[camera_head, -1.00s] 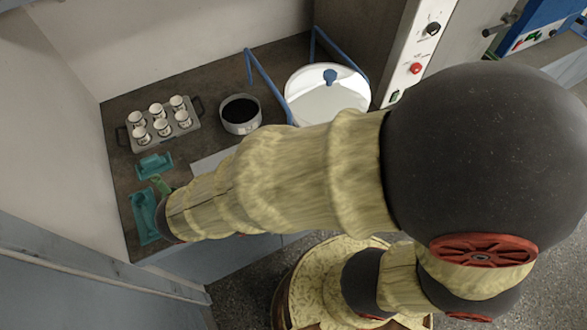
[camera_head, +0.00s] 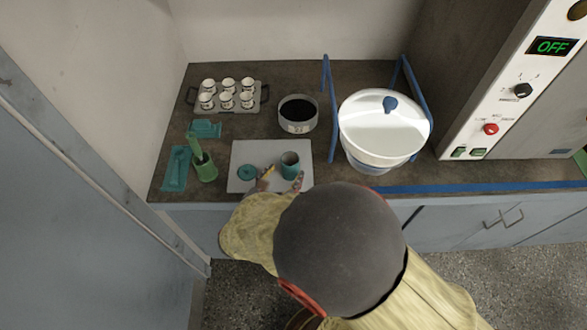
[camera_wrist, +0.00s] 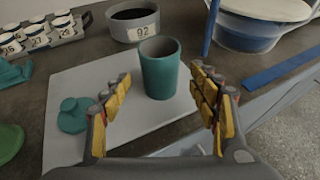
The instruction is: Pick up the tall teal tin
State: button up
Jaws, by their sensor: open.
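The tall teal tin (camera_head: 290,166) stands upright and open-topped on the right part of a light grey board (camera_head: 241,153). In the wrist view the tin (camera_wrist: 160,72) is just beyond my fingers, roughly midway between them, a little apart from both. My gripper (camera_head: 282,180) is open and empty at the front of the board; in the wrist view its yellow-padded fingers (camera_wrist: 163,98) are spread wide. A flat teal lid with a knob (camera_head: 247,172) lies on the board left of the tin; it also shows in the wrist view (camera_wrist: 73,116).
A round sieve pan marked 92 (camera_head: 298,116) stands behind the board. A tray of several white cups (camera_head: 228,98) is at the back left. A white-lidded shaker (camera_head: 381,126) with blue posts is right.

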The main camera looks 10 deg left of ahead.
aim_at(287, 172)
jog(key=b+x, duration=0.1)
jog(key=x, duration=0.1)
jog(key=b+x, duration=0.1)
jog(key=x, duration=0.1)
jog(key=shift+w+f, duration=0.15)
jog(key=shift+f, duration=0.3)
jog(key=shift+w+d, duration=0.1)
jog(key=shift+w, duration=0.3)
jog(key=c, duration=0.3)
jog(key=c, duration=1)
